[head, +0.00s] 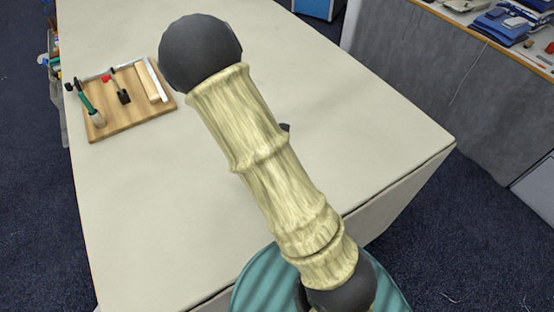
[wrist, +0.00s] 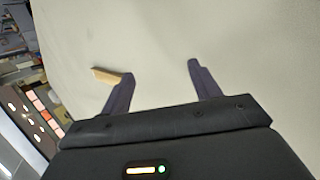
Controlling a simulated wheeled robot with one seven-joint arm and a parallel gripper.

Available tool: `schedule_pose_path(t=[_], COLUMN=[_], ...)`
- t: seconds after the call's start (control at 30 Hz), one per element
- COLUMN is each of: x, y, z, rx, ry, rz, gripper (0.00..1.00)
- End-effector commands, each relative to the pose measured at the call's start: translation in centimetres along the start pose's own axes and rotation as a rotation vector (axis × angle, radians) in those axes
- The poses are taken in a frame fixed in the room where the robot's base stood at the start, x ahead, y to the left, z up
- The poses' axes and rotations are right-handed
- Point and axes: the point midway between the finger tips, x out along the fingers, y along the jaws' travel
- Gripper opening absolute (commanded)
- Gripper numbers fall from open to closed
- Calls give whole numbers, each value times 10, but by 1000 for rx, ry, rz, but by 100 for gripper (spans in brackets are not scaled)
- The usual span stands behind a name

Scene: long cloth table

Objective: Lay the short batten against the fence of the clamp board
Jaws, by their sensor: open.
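The clamp board (head: 130,125) lies on the table at the left of the head view. A short light-wood batten (wrist: 105,75) lies on the cloth in the wrist view, by the left fingertip and outside the jaws. I cannot tell if they touch. My gripper (wrist: 161,70) is open, with bare cloth between its fingers. In the head view my arm hides most of it and the batten is not visible.
A green-handled clamp (head: 88,104) and a black and red clamp (head: 121,92) stand on the board. The cloth table (head: 330,80) is otherwise clear around my arm. A side bench (head: 480,15) with blue items stands at the right, beyond a gap.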

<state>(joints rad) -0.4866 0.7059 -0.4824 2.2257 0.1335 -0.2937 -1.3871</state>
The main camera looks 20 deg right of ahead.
Motion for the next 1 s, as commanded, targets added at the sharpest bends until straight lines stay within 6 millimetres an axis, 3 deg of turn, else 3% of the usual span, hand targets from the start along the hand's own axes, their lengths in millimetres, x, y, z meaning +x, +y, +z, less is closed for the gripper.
schedule_pose_path(t=[0.1,0.3,0.6,0.73,1.0], x=[-35,-99,-192,-208,-210], y=[-15,-42,-88,-100,-103], z=[10,22,43,48,48], rx=[313,776,1327,1431,1449], ry=[40,50,-69,-117,-128], rz=[-105,-273,-445,-467,-472], gripper=[62,62,62,62,60])
